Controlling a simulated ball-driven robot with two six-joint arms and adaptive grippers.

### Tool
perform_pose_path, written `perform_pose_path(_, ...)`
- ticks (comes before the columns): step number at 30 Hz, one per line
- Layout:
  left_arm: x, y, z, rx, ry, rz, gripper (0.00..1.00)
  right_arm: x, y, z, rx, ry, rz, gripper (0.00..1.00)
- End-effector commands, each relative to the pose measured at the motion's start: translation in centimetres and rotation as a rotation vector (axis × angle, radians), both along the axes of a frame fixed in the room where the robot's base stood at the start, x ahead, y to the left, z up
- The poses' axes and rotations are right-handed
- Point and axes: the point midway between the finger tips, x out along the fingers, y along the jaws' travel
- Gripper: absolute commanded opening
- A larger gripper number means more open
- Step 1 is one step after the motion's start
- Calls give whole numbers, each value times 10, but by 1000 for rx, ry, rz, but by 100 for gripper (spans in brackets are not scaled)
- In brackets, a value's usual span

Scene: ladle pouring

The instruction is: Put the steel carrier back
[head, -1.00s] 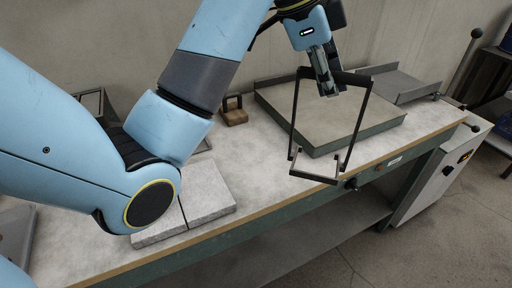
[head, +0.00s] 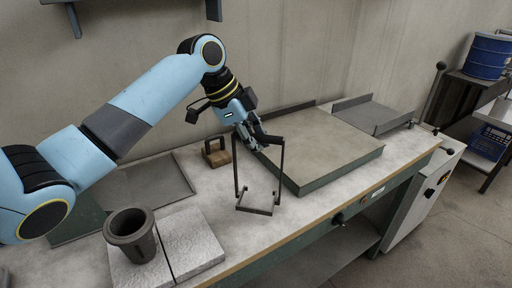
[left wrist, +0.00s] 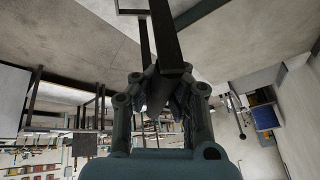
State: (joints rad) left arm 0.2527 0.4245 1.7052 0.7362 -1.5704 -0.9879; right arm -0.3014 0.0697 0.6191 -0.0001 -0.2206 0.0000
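The steel carrier is a dark open frame with long side bars (head: 280,172) and a small square bottom frame. My left gripper (head: 260,139) is shut on its top bar in the head view, and the carrier hangs below, upright. Its bottom is over the bench in front of the large slab's left end; I cannot tell whether it touches the bench. In the left wrist view my left gripper's fingers (left wrist: 164,88) close around the dark carrier bar (left wrist: 165,35). My right gripper is in neither view.
A dark grey pot (head: 130,232) stands on pale stone slabs (head: 190,243) at the front left. A wooden block with a handle (head: 216,153) sits behind the carrier. A large grey slab (head: 325,145) fills the bench's right middle, with a steel tray (head: 374,115) beyond.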

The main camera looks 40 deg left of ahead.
Motion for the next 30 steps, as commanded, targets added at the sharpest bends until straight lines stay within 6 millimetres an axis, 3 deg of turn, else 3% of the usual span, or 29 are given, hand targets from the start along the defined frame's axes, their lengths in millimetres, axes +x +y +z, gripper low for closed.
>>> perform_pose_path(5,0,0,-19,0,-1,0,0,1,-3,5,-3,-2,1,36)
perform_pose_path(16,0,-1,-24,0,-1,0,0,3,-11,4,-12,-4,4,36)
perform_pose_path(23,0,0,-23,1,0,0,29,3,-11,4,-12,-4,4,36)
perform_pose_path(30,0,0,-22,1,0,1,29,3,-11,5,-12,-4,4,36)
